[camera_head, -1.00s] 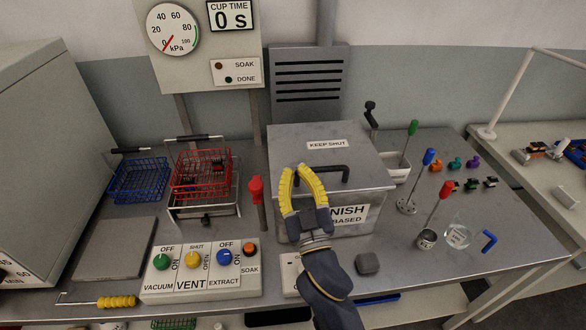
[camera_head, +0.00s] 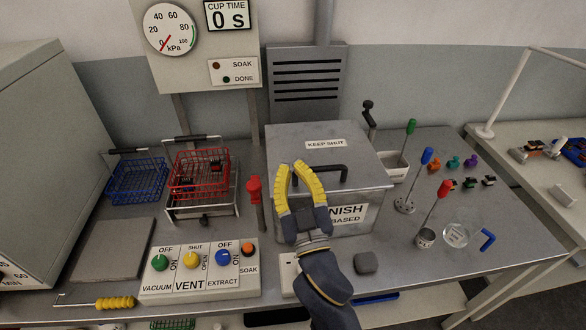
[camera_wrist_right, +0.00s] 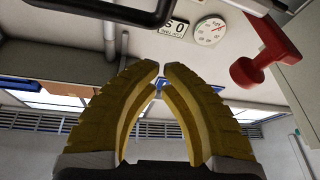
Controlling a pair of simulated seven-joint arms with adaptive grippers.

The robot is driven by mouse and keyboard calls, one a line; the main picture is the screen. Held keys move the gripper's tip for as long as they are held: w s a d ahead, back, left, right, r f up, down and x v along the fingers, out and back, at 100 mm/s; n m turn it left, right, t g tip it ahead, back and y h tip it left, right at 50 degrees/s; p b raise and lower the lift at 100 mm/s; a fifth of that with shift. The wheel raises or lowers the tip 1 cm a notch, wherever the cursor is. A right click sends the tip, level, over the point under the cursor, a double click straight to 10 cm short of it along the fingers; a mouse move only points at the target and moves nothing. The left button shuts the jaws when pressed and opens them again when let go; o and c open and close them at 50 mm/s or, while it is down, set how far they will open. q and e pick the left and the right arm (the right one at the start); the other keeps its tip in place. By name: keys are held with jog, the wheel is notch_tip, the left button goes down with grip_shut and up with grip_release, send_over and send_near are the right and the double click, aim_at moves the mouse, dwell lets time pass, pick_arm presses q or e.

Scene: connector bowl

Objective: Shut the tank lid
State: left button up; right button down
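The grey metal tank (camera_head: 345,215) stands mid-bench. Its lid (camera_head: 290,140), labelled KEEP SHUT, lies flat over the top and looks closed, though the front seam is partly hidden. A black bar handle (camera_head: 333,169) sits near the lid's front edge. My right gripper (camera_head: 291,164), with yellow fingers, is in front of the tank, its tips overlapping the handle's left end in the head view. In the right wrist view its fingertips (camera_wrist_right: 161,68) nearly meet with nothing between them, and a dark bar (camera_wrist_right: 130,8) passes above them. My left gripper is out of view.
A red-handled lever (camera_head: 254,190) stands left of the tank. Red (camera_head: 200,172) and blue (camera_head: 137,180) baskets are further left, with the valve panel (camera_head: 200,270) in front. A black-knobbed lever (camera_head: 369,112), a tray (camera_head: 390,165) and coloured-handled tools are to the right.

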jog(key=s+d+f, duration=0.1)
jog(key=s+f, duration=0.4)
jog(key=f, duration=0.1)
jog(key=shift+s+d+f, duration=0.15)
jog(key=shift+s+d, duration=0.05)
jog(key=shift+d, duration=0.15)
